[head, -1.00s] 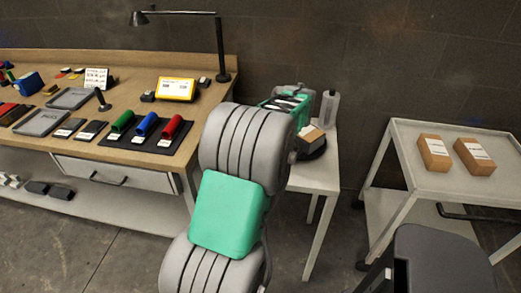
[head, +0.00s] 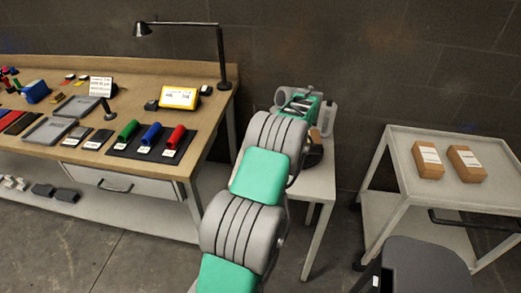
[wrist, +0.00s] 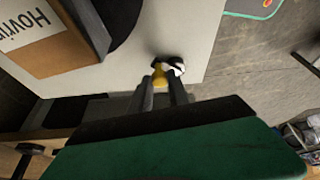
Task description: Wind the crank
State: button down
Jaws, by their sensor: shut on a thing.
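In the wrist view my gripper (wrist: 165,92) has its two dark fingers close together at a small yellow piece with a black and white end (wrist: 167,69), which I take to be the crank's handle. The fingers are shut on it, over the edge of a white table. The rest of the crank cannot be made out. A dark round thing (wrist: 118,18) lies beside a labelled cardboard box (wrist: 62,42), to the upper left of the fingers. In the head view my arm hides much of that area, and the crank cannot be told there.
The small white table (head: 318,184) stands between the wooden workbench (head: 222,108) and a grey cart (head: 400,160) bearing two cardboard boxes (head: 428,160). Red, blue and green rollers lie on a dark mat (head: 180,152). A dark chair-like object (head: 425,265) stands at the lower right.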

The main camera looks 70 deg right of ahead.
jog(key=shift+w+d+n, duration=0.1)
jog(key=shift+w+n, duration=0.1)
jog(key=shift+n, duration=0.2)
jog(key=c, duration=1.3)
grip_release()
jog(key=shift+p, duration=0.3)
jog(key=p+v, duration=0.4)
jog(key=v, duration=0.3)
jog(key=shift+s+d+r, duration=0.15)
jog(key=shift+r, duration=0.2)
